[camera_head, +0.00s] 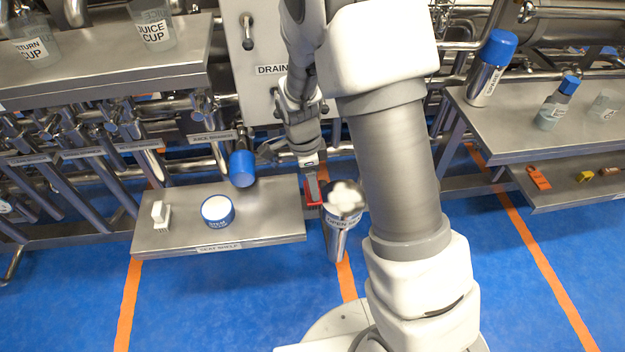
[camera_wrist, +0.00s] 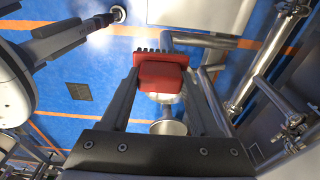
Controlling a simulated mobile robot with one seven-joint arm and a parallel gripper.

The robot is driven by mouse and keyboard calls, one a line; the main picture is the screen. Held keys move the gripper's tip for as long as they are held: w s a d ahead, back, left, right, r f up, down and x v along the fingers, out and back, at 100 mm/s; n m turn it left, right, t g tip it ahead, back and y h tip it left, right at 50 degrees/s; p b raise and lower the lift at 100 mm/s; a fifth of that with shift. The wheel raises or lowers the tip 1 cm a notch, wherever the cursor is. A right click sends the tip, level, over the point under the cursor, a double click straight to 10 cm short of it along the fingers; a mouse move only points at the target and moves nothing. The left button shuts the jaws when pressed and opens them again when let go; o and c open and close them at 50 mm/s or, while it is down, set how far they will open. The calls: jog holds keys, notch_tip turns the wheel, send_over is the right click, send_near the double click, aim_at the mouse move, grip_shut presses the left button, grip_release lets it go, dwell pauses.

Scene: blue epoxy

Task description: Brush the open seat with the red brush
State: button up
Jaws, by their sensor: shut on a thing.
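My gripper (camera_head: 311,170) points down and is shut on the red brush (camera_head: 313,191). In the wrist view the brush (camera_wrist: 160,76) sits between the two fingers (camera_wrist: 158,88), with its dark bristles past the fingertips. In the wrist view a round steel piece (camera_wrist: 168,128), likely the seat, shows partly behind the brush. I cannot tell whether the brush touches the seat.
Left of the seat, the seat shelf (camera_head: 270,215) bears a white brush (camera_head: 160,213) and a blue-white tub (camera_head: 218,211). A blue-capped cylinder (camera_head: 242,168) hangs above its back edge. A right-hand bench (camera_head: 510,135) holds bottles. Pipes stand behind; blue floor is open in front.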

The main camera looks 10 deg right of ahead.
jog(key=shift+w+d+r+n, duration=0.2)
jog(key=shift+r+n, duration=0.35)
jog(key=shift+n, duration=0.25)
jog(key=w+d+r+n+t+y, duration=0.1)
jog(key=d+r+n, duration=0.3)
jog(key=r+n, duration=0.6)
jog(key=shift+w+d+r+n, duration=0.25)
jog(key=shift+w+n, duration=0.3)
jog(key=shift+n, duration=2.95)
